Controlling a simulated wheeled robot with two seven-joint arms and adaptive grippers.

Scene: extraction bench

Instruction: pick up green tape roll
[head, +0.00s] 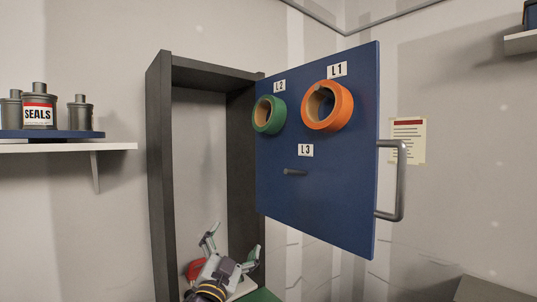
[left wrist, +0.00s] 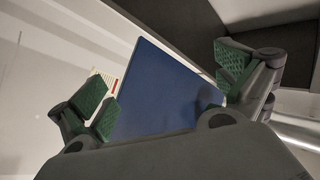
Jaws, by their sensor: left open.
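The green tape roll (head: 278,117) hangs at the label L2, on the upper left of a blue panel (head: 335,200) that stands open like a door. My left gripper (head: 235,240) is low in the head view, in front of the dark cabinet frame, below and left of the roll. It is open, with nothing between its fingers. In the left wrist view the green-padded fingers (left wrist: 163,88) are spread and the blue panel (left wrist: 170,90) shows beyond them. The roll cannot be made out there. My right gripper is in neither view.
An orange tape roll (head: 346,108) hangs at L1, right of the green one. A bare peg (head: 294,172) sticks out below L3. A grey handle (head: 401,180) is on the panel's right edge. A shelf (head: 70,147) with cans is at left. A red object (head: 194,268) lies low in the cabinet (head: 158,170).

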